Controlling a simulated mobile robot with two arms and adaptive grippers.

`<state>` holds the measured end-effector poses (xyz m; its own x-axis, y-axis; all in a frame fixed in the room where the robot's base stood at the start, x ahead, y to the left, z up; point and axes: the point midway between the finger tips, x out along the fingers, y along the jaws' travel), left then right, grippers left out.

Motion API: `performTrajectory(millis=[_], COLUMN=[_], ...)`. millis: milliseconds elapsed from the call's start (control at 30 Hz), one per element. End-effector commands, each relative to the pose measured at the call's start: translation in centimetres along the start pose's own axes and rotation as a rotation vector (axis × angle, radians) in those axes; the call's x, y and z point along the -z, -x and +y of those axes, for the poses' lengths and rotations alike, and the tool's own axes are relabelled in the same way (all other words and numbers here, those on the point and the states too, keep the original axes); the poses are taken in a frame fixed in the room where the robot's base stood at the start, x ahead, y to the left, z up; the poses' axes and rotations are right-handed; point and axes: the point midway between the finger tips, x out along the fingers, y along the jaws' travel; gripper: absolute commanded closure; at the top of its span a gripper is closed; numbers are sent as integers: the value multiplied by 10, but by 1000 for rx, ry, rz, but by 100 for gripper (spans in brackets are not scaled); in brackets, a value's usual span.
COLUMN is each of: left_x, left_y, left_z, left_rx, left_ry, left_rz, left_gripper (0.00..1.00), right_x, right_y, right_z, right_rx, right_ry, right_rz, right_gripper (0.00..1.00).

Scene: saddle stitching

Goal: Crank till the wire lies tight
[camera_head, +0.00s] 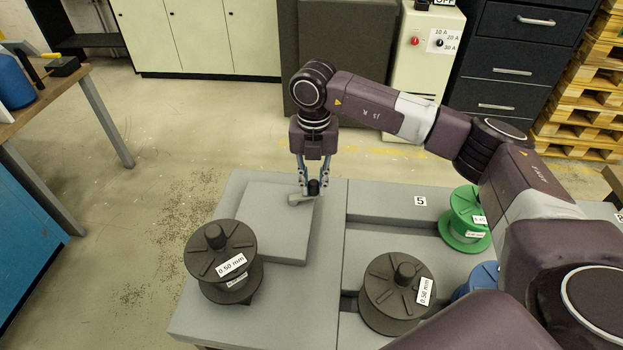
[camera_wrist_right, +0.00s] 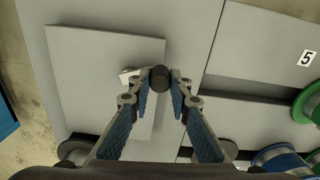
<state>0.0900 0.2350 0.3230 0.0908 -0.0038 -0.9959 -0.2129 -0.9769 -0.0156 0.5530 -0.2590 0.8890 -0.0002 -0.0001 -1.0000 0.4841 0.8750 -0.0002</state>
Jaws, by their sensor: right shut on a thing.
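The crank has a dark knob (camera_head: 314,187) and a short light grey arm (camera_head: 299,200) over a raised grey plate (camera_head: 262,222). My right gripper (camera_head: 313,188) reaches down from above and is shut on the knob. In the right wrist view the knob (camera_wrist_right: 160,78) sits between my two fingertips, with the crank arm (camera_wrist_right: 128,77) pointing left from it. A dark spool marked 0.50 mm (camera_head: 224,262) stands at the plate's front left corner. I cannot make out any wire, so its tightness does not show. My left gripper is not in view.
To the right, a second dark 0.50 mm spool (camera_head: 392,298), a green spool (camera_head: 463,222) and a partly hidden blue spool (camera_head: 478,281) stand in the grey bench's (camera_head: 210,322) recesses, near a label 5 (camera_head: 421,201). A wooden table (camera_head: 40,95) stands at far left.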

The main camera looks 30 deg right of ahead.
Motion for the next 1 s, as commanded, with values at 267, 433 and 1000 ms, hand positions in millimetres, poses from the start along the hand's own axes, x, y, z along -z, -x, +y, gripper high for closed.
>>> performTrajectory(millis=[267, 433, 1000], left_x=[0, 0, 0], left_y=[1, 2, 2], left_z=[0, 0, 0], left_rx=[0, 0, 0], left_ry=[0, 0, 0], left_rz=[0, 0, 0], left_gripper=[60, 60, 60], right_x=[10, 13, 17], right_y=[1, 1, 1], right_z=[-1, -1, 0], right_rx=[-1, -2, -1], right_ry=[-208, -292, -363], right_rz=[-1, -2, -2], right_gripper=[100, 100, 100])
